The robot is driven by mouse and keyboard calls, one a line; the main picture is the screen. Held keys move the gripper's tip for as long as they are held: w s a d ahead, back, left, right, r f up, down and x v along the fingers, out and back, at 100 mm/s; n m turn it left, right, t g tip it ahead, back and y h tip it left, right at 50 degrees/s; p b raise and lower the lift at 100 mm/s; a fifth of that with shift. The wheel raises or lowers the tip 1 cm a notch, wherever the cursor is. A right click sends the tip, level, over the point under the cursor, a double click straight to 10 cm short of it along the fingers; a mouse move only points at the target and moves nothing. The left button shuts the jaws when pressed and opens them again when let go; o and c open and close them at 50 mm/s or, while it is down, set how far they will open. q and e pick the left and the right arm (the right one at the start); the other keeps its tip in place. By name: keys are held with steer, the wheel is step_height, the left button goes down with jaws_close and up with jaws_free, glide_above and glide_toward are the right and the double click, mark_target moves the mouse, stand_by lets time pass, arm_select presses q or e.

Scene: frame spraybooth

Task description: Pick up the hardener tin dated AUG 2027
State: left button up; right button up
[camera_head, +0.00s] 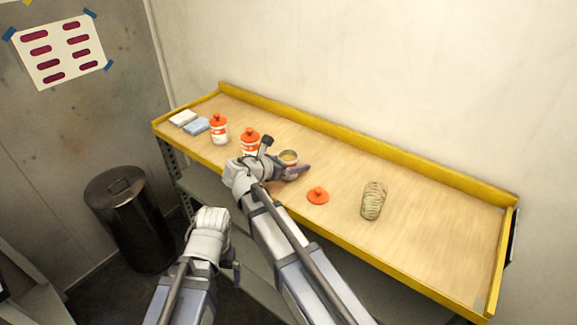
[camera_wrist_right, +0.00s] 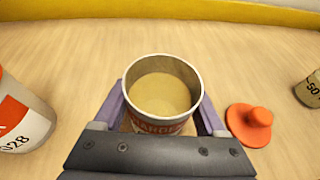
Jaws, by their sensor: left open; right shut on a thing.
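My right gripper (camera_head: 293,172) is shut on an open tin (camera_head: 289,157), with one purple finger on each side. In the right wrist view this tin (camera_wrist_right: 163,92) is upright and lidless, with tan contents. Another orange-lidded tin (camera_head: 219,130) stands farther left. My left gripper (camera_head: 233,268) is open, low in front of the bench.
A loose orange lid (camera_head: 317,196) lies right of the held tin. A mottled greenish cylinder (camera_head: 373,200) is farther right. White and blue pads (camera_head: 196,126) lie at the left end. The wooden bench has raised yellow edges (camera_head: 365,157). A dark bin (camera_head: 130,220) stands at left.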

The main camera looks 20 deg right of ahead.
steer(key=c, duration=0.6)
steer(key=shift+r, duration=0.1)
step_height(320, 180, up, 10)
steer(key=p, duration=1)
